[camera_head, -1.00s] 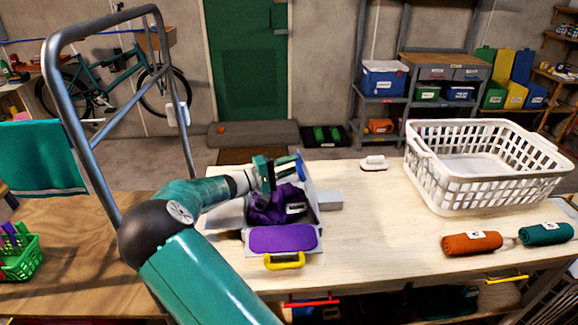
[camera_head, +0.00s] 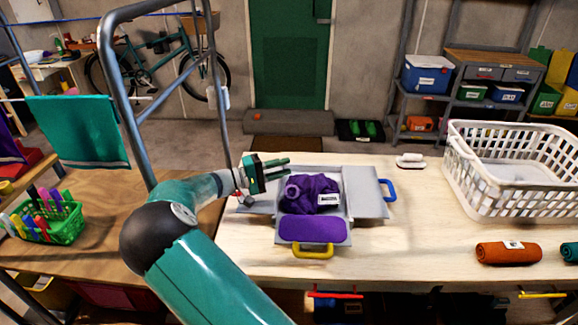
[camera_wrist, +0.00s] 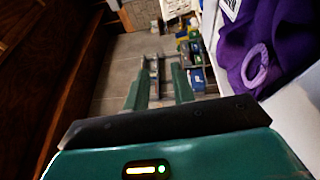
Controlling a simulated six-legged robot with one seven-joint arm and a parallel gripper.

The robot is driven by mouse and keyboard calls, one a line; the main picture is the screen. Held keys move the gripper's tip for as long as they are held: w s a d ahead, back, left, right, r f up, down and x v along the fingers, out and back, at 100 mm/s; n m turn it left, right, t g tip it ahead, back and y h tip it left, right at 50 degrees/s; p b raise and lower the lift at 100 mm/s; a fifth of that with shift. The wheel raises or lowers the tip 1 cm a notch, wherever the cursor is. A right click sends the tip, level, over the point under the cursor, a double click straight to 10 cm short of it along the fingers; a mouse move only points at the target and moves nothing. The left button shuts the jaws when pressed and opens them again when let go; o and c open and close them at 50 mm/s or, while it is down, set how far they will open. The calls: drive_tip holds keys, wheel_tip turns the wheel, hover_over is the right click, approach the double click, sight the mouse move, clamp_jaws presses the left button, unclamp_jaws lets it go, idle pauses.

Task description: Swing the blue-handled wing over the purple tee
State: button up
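The folding board lies on the pale table, with the bunched purple tee (camera_head: 314,188) on its middle. The tee carries a white label, and its ring-like collar also shows at the right of the wrist view (camera_wrist: 257,66). The blue-handled wing (camera_head: 365,194) lies flat, opened out to the right of the tee, with its blue handle (camera_head: 388,189) at the outer edge. My gripper (camera_head: 276,166) is open and empty, above the back left of the board and apart from the wing. Its two fingers stand apart in the wrist view (camera_wrist: 160,88).
A front flap with a purple pad (camera_head: 313,229) has a yellow handle (camera_head: 313,252). A grey left wing (camera_head: 258,204) lies partly behind my arm. A white basket (camera_head: 510,190) and rolled orange cloth (camera_head: 508,252) are right. Table between board and basket is mostly clear.

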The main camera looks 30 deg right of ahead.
idle(0.4)
drive_tip(key=s+y, duration=1)
drive_tip(key=s, duration=0.3)
drive_tip(key=s+a+r+t+y, duration=0.4)
drive_tip(key=s+a, duration=0.4)
drive_tip(key=s, duration=0.1)
drive_tip(key=s+a+r+n+t+y, duration=0.1)
drive_tip(key=s+a+r+t+y, duration=0.3)
drive_tip(key=s+a, duration=0.4)
drive_tip(key=shift+s+r+y, duration=0.3)
drive_tip(key=shift+s+r, duration=0.3)
drive_tip(key=shift+s, duration=0.1)
drive_tip(key=shift+d, duration=0.1)
